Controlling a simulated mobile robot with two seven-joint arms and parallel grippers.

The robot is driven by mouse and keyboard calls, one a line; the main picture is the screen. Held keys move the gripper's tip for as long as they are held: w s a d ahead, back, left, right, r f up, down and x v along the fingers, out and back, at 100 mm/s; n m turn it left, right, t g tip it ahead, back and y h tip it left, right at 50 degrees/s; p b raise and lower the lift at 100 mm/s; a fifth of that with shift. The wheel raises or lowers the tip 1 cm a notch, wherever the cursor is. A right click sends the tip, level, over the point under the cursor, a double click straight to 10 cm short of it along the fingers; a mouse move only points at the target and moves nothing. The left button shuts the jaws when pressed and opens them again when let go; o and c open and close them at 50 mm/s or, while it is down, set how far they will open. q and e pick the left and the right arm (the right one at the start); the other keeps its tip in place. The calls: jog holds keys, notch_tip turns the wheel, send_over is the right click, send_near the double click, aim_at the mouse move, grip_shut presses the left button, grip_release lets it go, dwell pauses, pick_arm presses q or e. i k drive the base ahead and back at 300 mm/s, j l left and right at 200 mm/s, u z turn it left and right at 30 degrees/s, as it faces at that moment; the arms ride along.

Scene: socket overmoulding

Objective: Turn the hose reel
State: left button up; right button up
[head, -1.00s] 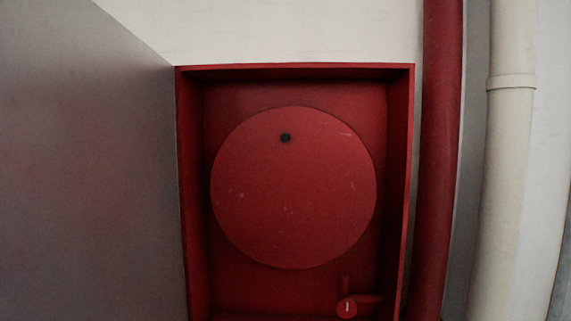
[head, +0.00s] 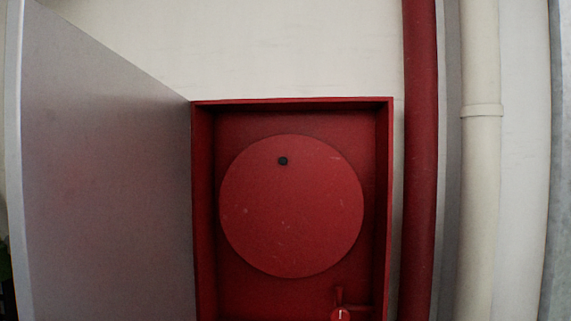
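The hose reel (head: 291,215) shows in the head view as a large round red disc, face on, inside an open red wall cabinet (head: 384,200). A small black knob (head: 283,161) sits on the disc near its top, slightly left of the middle. The disc has light scuff marks. Neither of my grippers is in view, and nothing touches the reel.
A grey panel (head: 110,170), seemingly the cabinet's open door, stands out on the left. A red valve (head: 340,313) is low in the cabinet, cut by the frame edge. A red pipe (head: 418,160) and a cream pipe (head: 481,200) run down the wall at right.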

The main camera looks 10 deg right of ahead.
aim_at(290, 205)
jog(key=i+l, duration=0.1)
jog(key=l, duration=0.3)
jog(key=i+l+u, duration=0.15)
jog(key=l, duration=0.2)
jog(key=i+l+z, duration=0.2)
jog(key=i, duration=0.3)
